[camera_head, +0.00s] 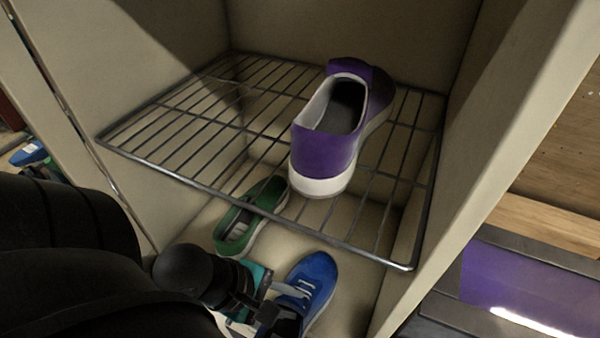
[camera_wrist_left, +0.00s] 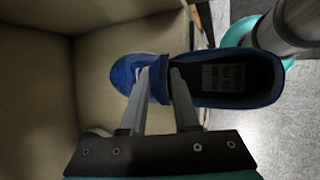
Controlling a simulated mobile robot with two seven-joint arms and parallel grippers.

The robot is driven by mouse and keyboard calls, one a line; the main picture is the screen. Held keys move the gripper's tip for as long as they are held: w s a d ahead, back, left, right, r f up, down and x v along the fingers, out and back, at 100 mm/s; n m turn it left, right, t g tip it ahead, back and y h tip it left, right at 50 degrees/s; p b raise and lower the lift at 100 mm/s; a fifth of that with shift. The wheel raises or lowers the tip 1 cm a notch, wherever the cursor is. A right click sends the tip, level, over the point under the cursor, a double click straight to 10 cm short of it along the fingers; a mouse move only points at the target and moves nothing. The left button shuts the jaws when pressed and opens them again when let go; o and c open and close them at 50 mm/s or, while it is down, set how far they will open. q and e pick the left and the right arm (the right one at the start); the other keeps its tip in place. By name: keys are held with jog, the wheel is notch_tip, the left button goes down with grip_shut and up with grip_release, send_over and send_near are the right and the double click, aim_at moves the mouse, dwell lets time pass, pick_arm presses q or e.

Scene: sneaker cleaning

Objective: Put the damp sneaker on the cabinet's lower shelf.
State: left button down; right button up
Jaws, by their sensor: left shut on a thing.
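A blue sneaker (camera_head: 314,278) with pale laces is at the mouth of the cabinet's lower compartment, below the wire shelf. My left gripper (camera_head: 286,298) is shut on it. In the left wrist view, the fingers (camera_wrist_left: 161,78) close on the blue sneaker (camera_wrist_left: 123,73) near its tongue, with the toe toward the cabinet interior and the dark opening toward the outside. The lower shelf (camera_head: 345,240) is the pale cabinet floor. I cannot tell whether the sneaker touches it, or whether it is damp. My right gripper is not in view.
A green shoe (camera_head: 247,215) stands on the lower shelf, left of the blue sneaker. A purple shoe (camera_head: 325,150) stands on the wire shelf (camera_head: 180,125) above. Side walls (camera_head: 450,160) bound the compartment. The floor behind the blue sneaker looks clear.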

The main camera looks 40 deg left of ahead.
aim_at(317, 258)
pick_arm(q)
jog(key=w+b, duration=0.1)
jog(key=w, duration=0.1)
jog(key=w+a+b, duration=0.1)
jog(key=w+b, duration=0.1)
jog(key=w, duration=0.1)
jog(key=shift+f, duration=0.15)
jog(key=w+b, duration=0.1)
jog(key=b, duration=0.1)
jog(key=w+b, duration=0.2)
jog(key=shift+w+a, duration=0.15)
jog(key=shift+a, duration=0.25)
jog(key=w, duration=0.2)
jog(key=w+a, duration=0.1)
jog(key=w, duration=0.1)
jog(key=shift+r, duration=0.25)
jog(key=w, duration=0.1)
jog(key=w+f, duration=0.1)
jog(key=w, duration=0.1)
jog(key=w+a, duration=0.1)
jog(key=shift+w+f, duration=0.3)
jog(key=shift+w, duration=0.05)
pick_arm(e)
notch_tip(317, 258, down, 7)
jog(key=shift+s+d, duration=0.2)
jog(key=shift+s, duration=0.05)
pick_arm(q)
jog(key=shift+a, duration=0.1)
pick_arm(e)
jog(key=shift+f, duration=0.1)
